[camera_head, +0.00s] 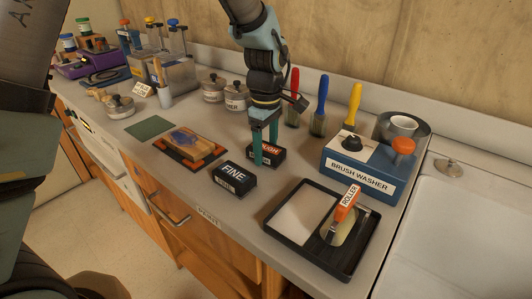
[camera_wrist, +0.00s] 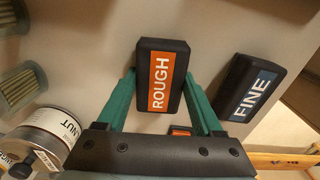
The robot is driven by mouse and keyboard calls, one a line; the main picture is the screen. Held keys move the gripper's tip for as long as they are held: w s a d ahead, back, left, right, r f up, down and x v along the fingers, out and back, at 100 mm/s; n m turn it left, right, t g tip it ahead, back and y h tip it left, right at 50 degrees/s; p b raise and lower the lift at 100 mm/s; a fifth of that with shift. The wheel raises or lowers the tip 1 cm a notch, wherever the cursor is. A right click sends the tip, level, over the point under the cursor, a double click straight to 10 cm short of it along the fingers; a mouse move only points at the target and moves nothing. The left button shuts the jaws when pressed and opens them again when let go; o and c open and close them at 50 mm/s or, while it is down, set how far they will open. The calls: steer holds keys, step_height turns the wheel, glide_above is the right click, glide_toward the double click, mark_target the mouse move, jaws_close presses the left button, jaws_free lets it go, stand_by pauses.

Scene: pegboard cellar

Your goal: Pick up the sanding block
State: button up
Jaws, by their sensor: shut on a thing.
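The rough sanding block (camera_head: 281,154) is black with an orange label reading ROUGH, partly hidden by a finger in the head view. In the wrist view the block (camera_wrist: 158,75) sits between both green fingers. My gripper (camera_head: 265,158) is shut on it, with one finger along each long side; in the wrist view the gripper (camera_wrist: 160,92) spans the block's width. I cannot tell whether the block touches the counter. A second block, labelled FINE (camera_head: 234,181), is black with a dark blue label. It lies apart, to the right in the wrist view (camera_wrist: 249,88).
A black roller tray (camera_head: 322,276) with an orange-handled roller lies in front at right. The blue brush washer (camera_head: 352,178) stands right of my gripper. Red, blue and yellow brushes (camera_head: 321,95) stand behind.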

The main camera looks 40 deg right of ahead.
mark_target(266, 148)
steer(key=shift+c, duration=0.3)
steer(key=shift+r, duration=0.2)
step_height(266, 148, up, 10)
steer(key=shift+f+b, duration=0.15)
steer(key=shift+b, duration=0.7)
